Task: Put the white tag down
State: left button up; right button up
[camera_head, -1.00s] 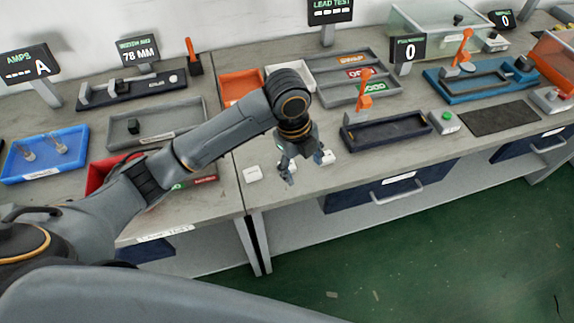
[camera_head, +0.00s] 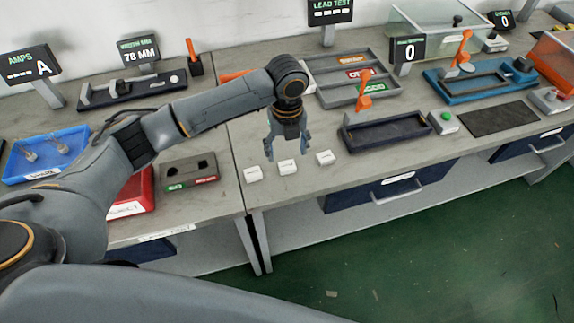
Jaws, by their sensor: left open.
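Three small white tags lie on the grey bench near its front edge in a loose row: a left one (camera_head: 253,174), a middle one (camera_head: 287,167) and a right one (camera_head: 325,157). My left gripper (camera_head: 288,152) is open and empty, pointing down just above and behind the middle tag. Its fingers are spread and the tag appears clear of them, resting on the bench. My right gripper is not in view.
A dark blue tray fixture (camera_head: 388,131) with an orange lever (camera_head: 364,92) stands right of the tags. A grey divided tray (camera_head: 395,88) is behind. The bench edge is close in front.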

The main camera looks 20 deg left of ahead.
aim_at(288, 166)
pick_arm(q)
jog(key=f, duration=0.3)
jog(key=f+p, duration=0.1)
jog(key=shift+s+d+f, duration=0.1)
jog(key=shift+s+f, duration=0.1)
jog(key=shift+s, duration=0.1)
jog(key=shift+f, duration=0.4)
jog(key=shift+c, duration=0.2)
jog(key=c, duration=1)
jog(key=shift+o, duration=0.2)
jog(key=shift+r, duration=0.1)
jog(key=shift+r, duration=0.55)
jog(key=s+d+r+b, duration=0.2)
jog(key=s+d+r, duration=0.6)
jog(key=d+r, duration=0.3)
jog(key=shift+s+r, duration=0.3)
jog(key=shift+r, duration=0.1)
